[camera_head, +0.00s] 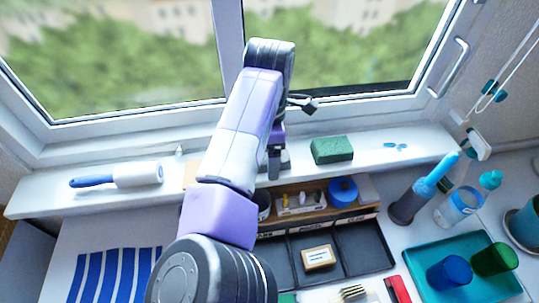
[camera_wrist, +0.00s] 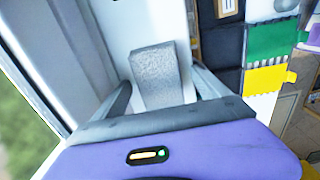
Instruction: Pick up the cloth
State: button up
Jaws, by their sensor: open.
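In the wrist view, a grey, speckled, folded piece that looks like the cloth (camera_wrist: 156,88) lies on the white window sill. My gripper (camera_wrist: 163,78) is open, with one finger on each side of the grey piece and a gap to each. In the head view, my gripper (camera_head: 275,160) is down at the sill below the window frame. The grey piece is mostly hidden there by my arm. A blue-and-white striped cloth-like sheet (camera_head: 114,275) lies flat at the lower left, away from my gripper.
A green sponge (camera_head: 332,150) lies on the sill to the right of my gripper, and a lint roller (camera_head: 118,178) to the left. A wooden organiser (camera_head: 360,215) and black trays (camera_head: 363,248) are in front. A teal tray (camera_head: 425,269) holds cups at right. The window is close behind.

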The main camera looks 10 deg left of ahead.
jog(key=c, duration=1.5)
jog(key=shift+o, duration=0.2)
jog(key=shift+r, duration=0.1)
